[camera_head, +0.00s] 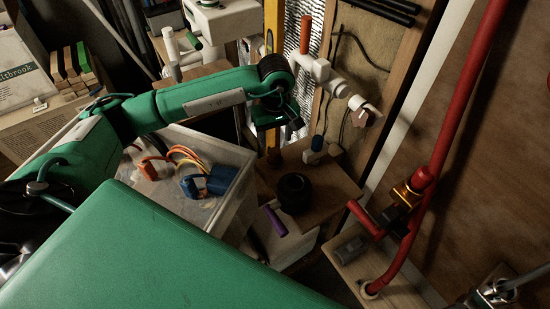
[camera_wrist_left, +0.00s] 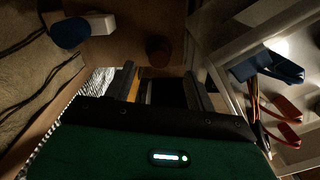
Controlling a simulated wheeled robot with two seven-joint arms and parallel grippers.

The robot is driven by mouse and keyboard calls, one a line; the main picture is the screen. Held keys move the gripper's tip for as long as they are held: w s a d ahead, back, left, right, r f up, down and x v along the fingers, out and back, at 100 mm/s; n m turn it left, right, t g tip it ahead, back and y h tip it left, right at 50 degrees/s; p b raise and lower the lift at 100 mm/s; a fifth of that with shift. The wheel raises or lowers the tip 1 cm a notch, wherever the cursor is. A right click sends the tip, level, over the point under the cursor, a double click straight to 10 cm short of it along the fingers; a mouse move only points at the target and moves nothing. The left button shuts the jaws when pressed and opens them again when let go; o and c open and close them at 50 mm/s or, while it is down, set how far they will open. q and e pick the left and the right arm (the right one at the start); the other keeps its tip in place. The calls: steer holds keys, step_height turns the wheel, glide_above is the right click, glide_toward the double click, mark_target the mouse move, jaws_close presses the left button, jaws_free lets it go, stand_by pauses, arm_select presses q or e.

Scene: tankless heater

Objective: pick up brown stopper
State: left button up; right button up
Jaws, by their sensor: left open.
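The brown stopper (camera_wrist_left: 158,50) is a short dark reddish-brown cylinder standing on a wooden board in the left wrist view. It also shows in the head view as a small dark reddish-brown piece (camera_head: 274,156) below my left gripper. My left gripper (camera_wrist_left: 162,86) is open and empty. Its fingers point toward the stopper, with a gap between them and it. In the head view the left gripper (camera_head: 278,118) hangs above and behind the stopper, and its fingertips are hard to make out.
A blue-and-white piece (camera_head: 316,145) stands beside the stopper on the wooden board (camera_head: 338,185). A black roll (camera_head: 294,190) is nearer. A clear bin (camera_head: 235,200) with blue and orange clamps is left. White piping (camera_head: 320,70) rises behind; red pipes (camera_head: 440,140) stand right.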

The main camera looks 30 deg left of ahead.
mark_target(275, 158)
arm_select(q)
step_height(275, 158, down, 5)
steer(key=shift+f+p, duration=0.2)
steer(key=shift+p, duration=0.15)
steer(key=f, duration=0.2)
steer(key=f+p, duration=0.1)
steer(key=f, duration=0.1)
steer(key=shift+w+a+f, duration=0.2)
steer(key=shift+f, duration=0.35)
steer(key=shift+c, duration=0.5)
steer(key=c, duration=1.1)
jaws_close()
arm_select(e)
steer(key=s, duration=0.2)
steer(key=shift+s+d+r, duration=0.15)
steer(key=shift+s+r, duration=0.15)
steer(key=shift+r, duration=0.1)
